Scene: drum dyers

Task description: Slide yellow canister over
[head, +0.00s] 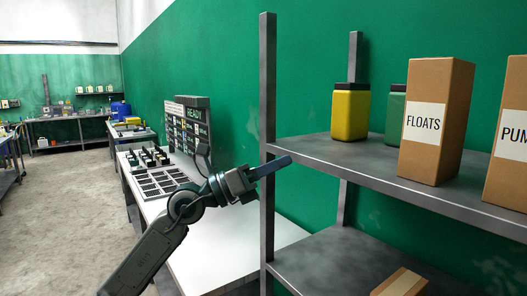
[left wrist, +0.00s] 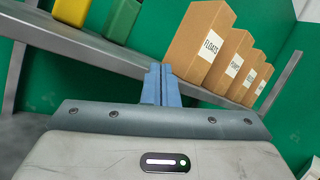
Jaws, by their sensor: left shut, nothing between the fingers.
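The yellow canister (head: 350,112) with a black lid stands upright on the upper grey shelf (head: 400,177), near its left end. Its lower part also shows at the top left of the left wrist view (left wrist: 72,10). My left gripper (head: 288,160) is shut and empty, with its blue fingers together near the shelf's left front corner. It is to the left of the canister, apart from it and lower. In the left wrist view the closed fingers (left wrist: 160,84) point toward the shelf. My right gripper is not in view.
A green canister (head: 396,112) stands right of the yellow one. A FLOATS box (head: 436,120) and a PUM-labelled box (head: 510,140) stand farther right. A grey shelf post (head: 268,90) rises close to my left gripper. A lower shelf (head: 340,262) holds a box (head: 402,284).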

